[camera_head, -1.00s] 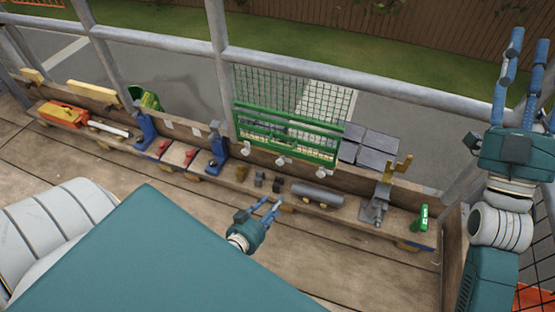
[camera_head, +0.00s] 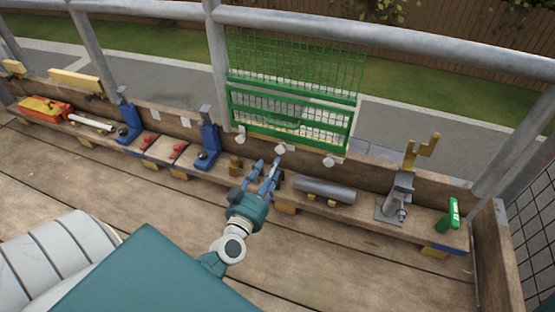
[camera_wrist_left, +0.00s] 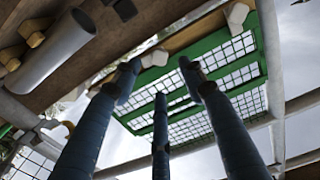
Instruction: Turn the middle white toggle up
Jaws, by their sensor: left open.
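Three white toggles sit in a row along the lower edge of a green mesh panel (camera_head: 325,128). The middle white toggle (camera_head: 280,148) is just beyond my left fingertips; the others are the left toggle (camera_head: 240,135) and the right toggle (camera_head: 330,160). My left gripper (camera_head: 267,168) is open and empty, its fingers pointing up toward the middle toggle. In the left wrist view the middle toggle (camera_wrist_left: 155,57) appears between the spread fingertips (camera_wrist_left: 159,76), seemingly apart from them. Which way it is turned is too small to tell. My right gripper is out of view.
A wooden shelf holds a grey cylinder (camera_head: 324,189), a grey stand with a yellow fork (camera_head: 402,190), a green-handled tool (camera_head: 450,215), blue clamps (camera_head: 207,148) and an orange box (camera_head: 43,108). Metal railing (camera_head: 400,45) runs behind. Plank floor in front is clear.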

